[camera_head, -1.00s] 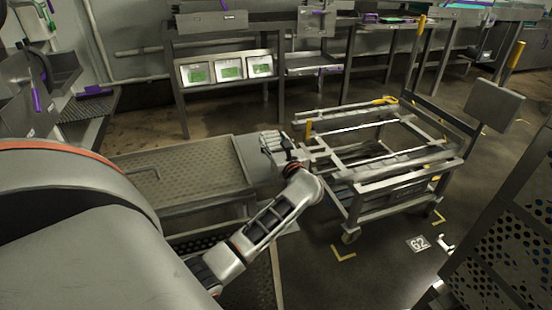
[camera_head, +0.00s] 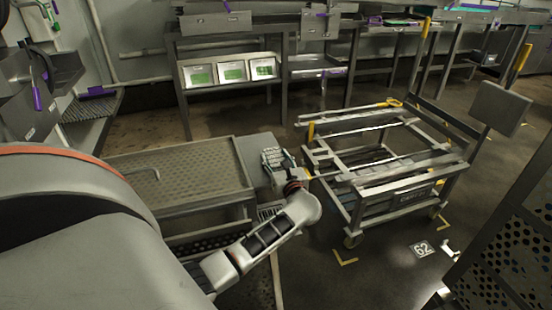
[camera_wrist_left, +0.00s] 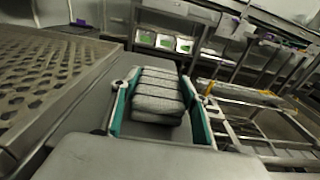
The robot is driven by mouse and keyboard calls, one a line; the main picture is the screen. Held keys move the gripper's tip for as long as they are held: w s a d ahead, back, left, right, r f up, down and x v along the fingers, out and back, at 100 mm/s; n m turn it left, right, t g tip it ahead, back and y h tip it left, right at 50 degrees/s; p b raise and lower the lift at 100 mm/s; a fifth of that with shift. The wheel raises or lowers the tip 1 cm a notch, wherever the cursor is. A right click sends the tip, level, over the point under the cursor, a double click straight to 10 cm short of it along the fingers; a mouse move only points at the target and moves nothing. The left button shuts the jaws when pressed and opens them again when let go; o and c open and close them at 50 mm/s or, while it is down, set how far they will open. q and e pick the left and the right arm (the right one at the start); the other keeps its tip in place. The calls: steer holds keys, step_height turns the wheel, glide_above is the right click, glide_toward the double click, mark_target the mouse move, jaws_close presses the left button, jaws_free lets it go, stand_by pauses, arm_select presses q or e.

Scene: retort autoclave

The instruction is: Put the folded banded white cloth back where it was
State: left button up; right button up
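The folded banded white cloth (camera_wrist_left: 158,92) lies between the green-padded fingers of my left gripper (camera_wrist_left: 160,105) in the left wrist view. It looks like a thick, light grey folded stack with dark bands across it. In the head view the cloth (camera_head: 273,158) and my left gripper (camera_head: 278,166) are over the grey surface (camera_head: 256,173) beside the perforated table. I cannot tell whether the cloth touches that surface. My right gripper is not in view.
A perforated metal table (camera_head: 190,178) stands left of the gripper. A metal frame cart (camera_head: 385,185) stands close on the right. A dark perforated rack (camera_head: 505,250) is at the lower right. A bench with green-marked panels (camera_head: 233,72) is behind. Open floor lies between.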

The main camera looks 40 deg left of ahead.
arm_select(q)
steer(key=o, duration=0.3)
steer(key=shift+o, duration=0.2)
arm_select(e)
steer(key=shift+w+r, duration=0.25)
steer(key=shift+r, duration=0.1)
